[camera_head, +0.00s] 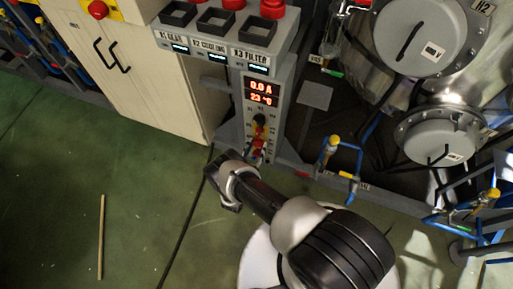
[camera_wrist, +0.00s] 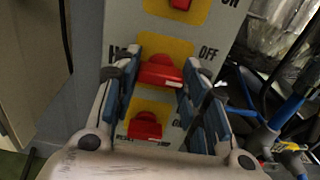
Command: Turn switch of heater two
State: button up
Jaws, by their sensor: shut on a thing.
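The grey control panel (camera_head: 262,112) carries a red display reading 0.0 A and 23 °C, with a column of switches below it. In the wrist view, a red switch (camera_wrist: 162,72) on a yellow plate sits between the two fingers of my gripper (camera_wrist: 158,62). The fingers are shut on it, one at each side. An OFF label shows to its right; the left label is partly covered. In the head view, my gripper (camera_head: 256,150) reaches the lower part of the panel and hides some switches. I cannot read which heater the switch belongs to.
Another red switch (camera_wrist: 181,4) is above the held one, and one more (camera_wrist: 144,126) is below, close to the fingers. A beige cabinet (camera_head: 150,75) stands left of the panel. Blue pipes with yellow valves (camera_head: 333,142) are to the right. The green floor at left is mostly clear.

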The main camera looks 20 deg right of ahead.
jog(key=shift+n, duration=8.9)
jog(key=o, duration=1.1)
jog(key=shift+c, duration=0.2)
jog(key=shift+s+a, duration=0.1)
jog(key=v, duration=1.1)
jog(key=shift+s+a, duration=0.15)
jog(key=shift+s, duration=0.2)
